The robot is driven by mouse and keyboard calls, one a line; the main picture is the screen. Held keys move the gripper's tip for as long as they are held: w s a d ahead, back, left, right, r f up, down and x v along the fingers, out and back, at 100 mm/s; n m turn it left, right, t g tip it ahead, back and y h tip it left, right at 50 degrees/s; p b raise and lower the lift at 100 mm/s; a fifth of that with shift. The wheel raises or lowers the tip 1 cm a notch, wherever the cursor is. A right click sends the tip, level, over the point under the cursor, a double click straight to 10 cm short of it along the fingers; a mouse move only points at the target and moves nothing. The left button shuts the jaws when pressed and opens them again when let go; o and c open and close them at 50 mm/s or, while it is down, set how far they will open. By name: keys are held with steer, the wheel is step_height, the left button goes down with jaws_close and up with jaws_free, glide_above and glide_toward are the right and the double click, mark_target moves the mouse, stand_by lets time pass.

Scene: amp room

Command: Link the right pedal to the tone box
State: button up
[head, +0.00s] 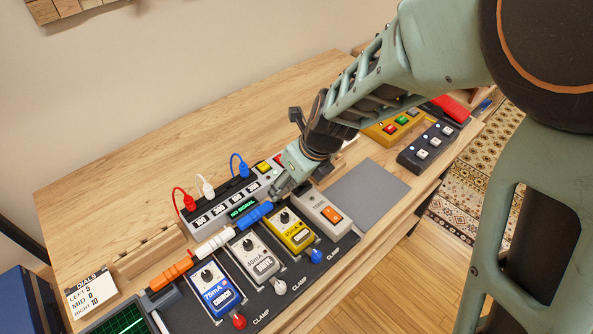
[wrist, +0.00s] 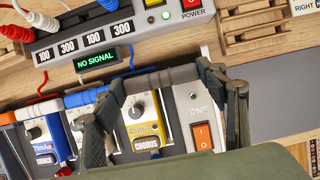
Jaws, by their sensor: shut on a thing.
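The right pedal (head: 293,233) is yellow and labelled CHORUS; it also shows in the wrist view (wrist: 141,132). The tone box (head: 321,209) is grey with an orange switch and stands just right of it; it also shows in the wrist view (wrist: 195,108). My gripper (head: 279,188) is over the back edges of these two. In the wrist view my gripper (wrist: 160,82) is shut on a grey link (wrist: 170,77), which lies crosswise between its fingers behind the pedal and box. Whether its ends are seated is unclear. In the head view my gripper hides it.
A blue link (head: 254,214), white link (head: 214,241) and orange link (head: 171,274) lie along the pedals' back. Behind stands a power unit (wrist: 140,32) reading NO SIGNAL, with cables. A DRIVE pedal (head: 255,256) and CRUNCH pedal (head: 215,289) stand left. A grey mat (head: 367,189) is clear.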

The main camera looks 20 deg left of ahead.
steer(key=shift+f, duration=0.9)
stand_by(1.4)
steer(key=o, duration=1.2)
steer(key=shift+o, duration=0.2)
steer(key=o, duration=0.4)
steer(key=shift+r+p, duration=3.5)
steer(key=shift+p, duration=0.5)
